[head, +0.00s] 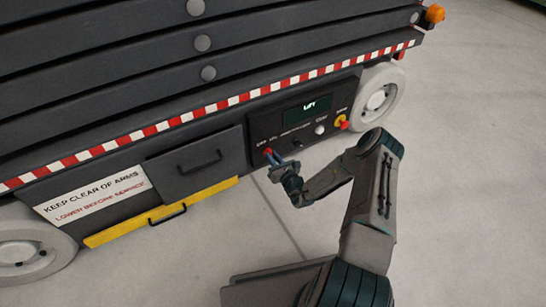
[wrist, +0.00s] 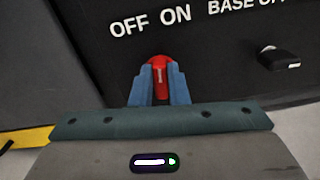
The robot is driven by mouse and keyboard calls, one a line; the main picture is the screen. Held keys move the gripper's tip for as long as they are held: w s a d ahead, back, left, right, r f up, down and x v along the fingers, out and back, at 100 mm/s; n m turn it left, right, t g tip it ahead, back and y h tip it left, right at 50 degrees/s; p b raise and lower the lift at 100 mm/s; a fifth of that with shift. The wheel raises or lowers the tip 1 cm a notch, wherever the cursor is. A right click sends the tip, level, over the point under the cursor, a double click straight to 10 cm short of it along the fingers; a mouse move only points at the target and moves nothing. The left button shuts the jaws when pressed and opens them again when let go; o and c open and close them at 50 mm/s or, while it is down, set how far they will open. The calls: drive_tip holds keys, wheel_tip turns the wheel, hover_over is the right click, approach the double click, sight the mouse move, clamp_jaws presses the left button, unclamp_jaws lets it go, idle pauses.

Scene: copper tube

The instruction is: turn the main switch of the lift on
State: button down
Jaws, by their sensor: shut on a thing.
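The lift's main switch is a red knob (wrist: 159,63) on the dark control panel (wrist: 90,55), below the white words OFF and ON. A pale line on the knob points roughly upward in the wrist view, near the gap between the two words. In the head view my gripper (head: 272,158) reaches the panel's left end, with a little red of the knob (head: 268,151) showing.
A black selector knob (wrist: 279,58) sits to the right, under a BASE label. The panel also has a lit LIFT screen (head: 308,107), a white button (head: 320,130) and a red-and-yellow stop button (head: 341,122). A grey drawer front with handle (head: 198,163) stands left. The floor in front is clear.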

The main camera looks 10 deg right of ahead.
drive_tip(key=m+p, duration=0.1)
drive_tip(key=m, duration=0.2)
drive_tip(key=m+p, duration=0.1)
drive_tip(key=m, duration=0.2)
drive_tip(key=d+m+p, duration=0.1)
drive_tip(key=m, duration=0.3)
drive_tip(key=shift+w+f, duration=0.1)
drive_tip(key=shift+f, duration=0.25)
drive_tip(key=shift+m, duration=0.3)
drive_tip(key=c, duration=1.4)
unclamp_jaws()
drive_tip(key=p+v, duration=0.4)
drive_tip(key=v, duration=1)
drive_tip(key=shift+w, duration=0.1)
